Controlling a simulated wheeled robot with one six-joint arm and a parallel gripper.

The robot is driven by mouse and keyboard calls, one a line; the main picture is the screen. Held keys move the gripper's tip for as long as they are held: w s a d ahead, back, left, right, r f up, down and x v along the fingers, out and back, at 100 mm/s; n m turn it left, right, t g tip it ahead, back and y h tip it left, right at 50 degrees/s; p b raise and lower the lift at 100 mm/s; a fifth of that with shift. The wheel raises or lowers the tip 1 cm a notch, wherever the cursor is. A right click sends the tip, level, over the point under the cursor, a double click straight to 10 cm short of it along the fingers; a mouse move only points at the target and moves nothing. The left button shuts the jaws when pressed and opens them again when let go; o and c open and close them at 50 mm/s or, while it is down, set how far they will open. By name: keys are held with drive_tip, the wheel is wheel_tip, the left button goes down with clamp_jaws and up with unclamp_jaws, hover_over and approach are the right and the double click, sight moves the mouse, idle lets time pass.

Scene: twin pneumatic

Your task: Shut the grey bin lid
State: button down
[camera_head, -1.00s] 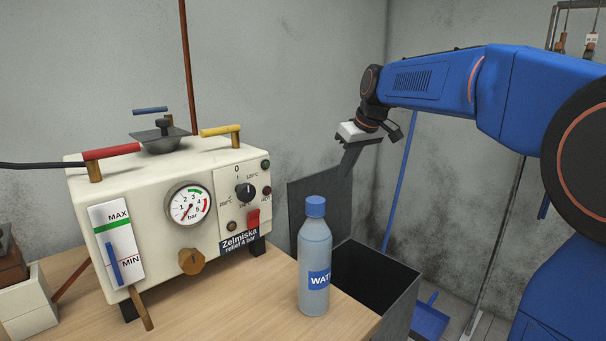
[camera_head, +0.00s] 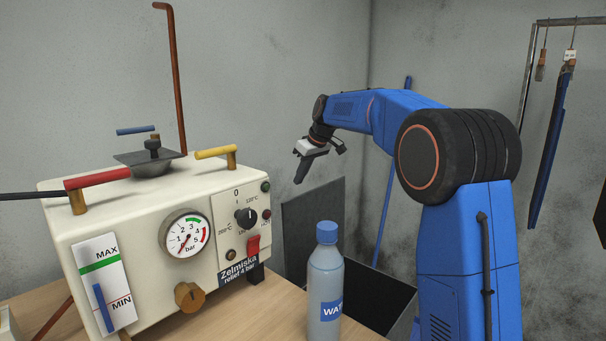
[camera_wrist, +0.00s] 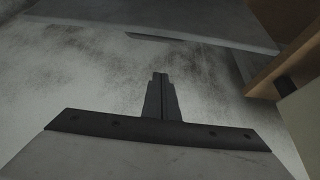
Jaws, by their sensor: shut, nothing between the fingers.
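The grey bin lid (camera_head: 313,228) stands upright, open, at the back of the dark grey bin (camera_head: 398,310). The bin's dark inside shows behind the bottle, and my arm hides its right part. My gripper (camera_head: 299,181) points downward, just above and left of the lid's upper left corner in the head view. It appears apart from the lid, though depth is hard to judge. In the wrist view my gripper's fingers (camera_wrist: 160,76) are together and empty. A flat grey surface crosses the top of that view; I cannot tell if it is the lid.
A water bottle (camera_head: 325,285) stands on the wooden table (camera_head: 215,322) in front of the bin. The cream machine (camera_head: 140,245) with coloured handles stands to its left. A blue pole (camera_head: 386,205) leans at the wall behind the bin. The wall is close behind the lid.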

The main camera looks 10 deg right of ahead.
drive_tip(key=shift+s+d+f, duration=0.1)
drive_tip(key=shift+s+f, duration=0.05)
drive_tip(key=shift+f, duration=0.8)
drive_tip(key=shift+s+d+f, duration=0.15)
drive_tip(key=shift+s+f, duration=0.05)
drive_tip(key=shift+f, duration=0.8)
drive_tip(key=shift+s+d+f, duration=0.1)
drive_tip(key=shift+s+f, duration=0.05)
drive_tip(key=shift+f, duration=0.8)
drive_tip(key=shift+s+d, duration=0.1)
